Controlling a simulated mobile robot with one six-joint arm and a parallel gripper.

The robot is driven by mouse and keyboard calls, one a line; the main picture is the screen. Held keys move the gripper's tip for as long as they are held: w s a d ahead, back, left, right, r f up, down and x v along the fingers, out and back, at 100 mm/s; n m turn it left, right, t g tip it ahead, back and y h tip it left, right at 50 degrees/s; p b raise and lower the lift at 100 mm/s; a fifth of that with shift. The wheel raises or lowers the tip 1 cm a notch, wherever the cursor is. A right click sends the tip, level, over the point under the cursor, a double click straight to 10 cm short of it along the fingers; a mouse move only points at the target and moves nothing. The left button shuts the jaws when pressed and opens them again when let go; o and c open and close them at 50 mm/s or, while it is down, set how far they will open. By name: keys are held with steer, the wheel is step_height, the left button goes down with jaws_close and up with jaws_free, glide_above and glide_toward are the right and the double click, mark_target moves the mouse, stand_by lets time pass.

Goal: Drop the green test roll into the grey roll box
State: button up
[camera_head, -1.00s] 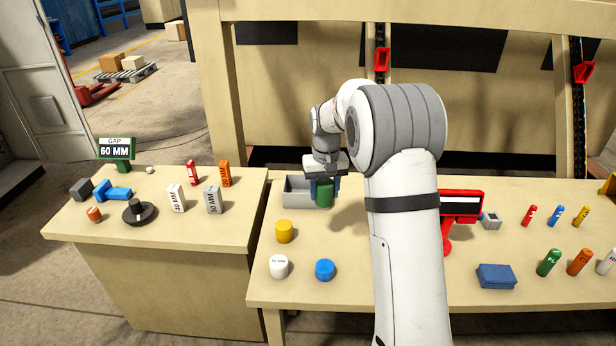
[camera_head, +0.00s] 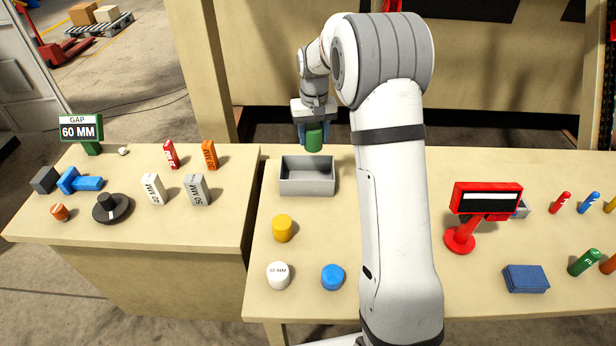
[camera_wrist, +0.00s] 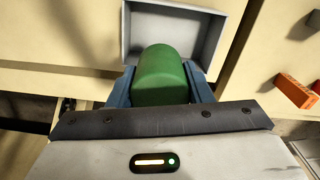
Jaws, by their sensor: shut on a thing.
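The green test roll (camera_head: 314,138) is held in my gripper (camera_head: 312,140), behind and above the far side of the grey roll box in the head view. In the wrist view, the green roll (camera_wrist: 162,75) sits between the two blue fingers of my gripper (camera_wrist: 162,85), which are shut on it. The grey roll box (camera_head: 307,188) stands on the bench, open at the top, and its visible inside looks empty. In the wrist view, the grey box (camera_wrist: 215,45) lies past the roll, which hides part of it.
A yellow roll (camera_head: 282,229), a white roll (camera_head: 278,275) and a blue roll (camera_head: 332,277) stand in front of the box. A red display stand (camera_head: 486,198) is right of my arm. The left table (camera_head: 150,225) holds upright gauge blocks (camera_head: 196,190).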

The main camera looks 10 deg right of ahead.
mark_target(314, 128)
steer(key=shift+f+b, duration=1.2)
steer(key=shift+f, duration=1.05)
steer(key=o, duration=1.3)
steer(key=shift+s, duration=0.1)
steer(key=shift+o, duration=0.2)
step_height(314, 128, up, 8)
steer(key=shift+f+b, duration=0.15)
steer(key=shift+b, duration=0.4)
